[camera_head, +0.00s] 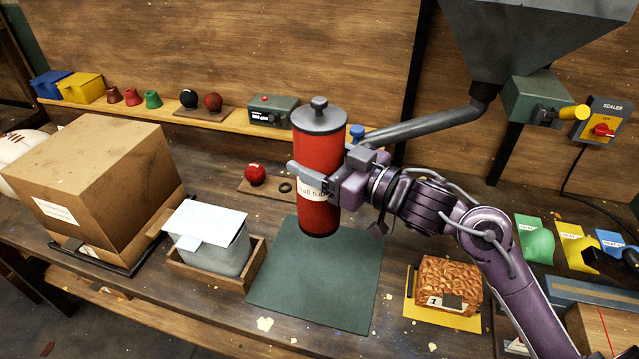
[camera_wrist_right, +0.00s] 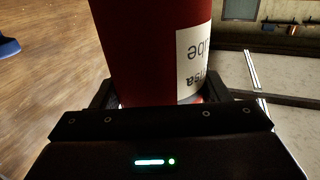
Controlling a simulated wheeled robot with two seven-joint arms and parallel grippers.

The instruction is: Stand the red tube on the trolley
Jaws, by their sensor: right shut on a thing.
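The red tube (camera_head: 318,165) has a dark grey lid with a knob and a white label. It is upright in the head view, in front of the workbench's back part, and appears to be above the green mat (camera_head: 320,275). My right gripper (camera_head: 310,178) is shut around the tube's middle from the right side. In the right wrist view the red tube (camera_wrist_right: 150,50) fills the space between the fingers, and part of its label shows. I cannot make out a trolley in either view. My left gripper is not in view.
A large cardboard box (camera_head: 95,190) and a wooden tray (camera_head: 235,280) with a grey container stand left of the mat. A brown textured block (camera_head: 448,282) lies right of it. A grey hopper (camera_head: 535,35) hangs at upper right. The mat looks clear.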

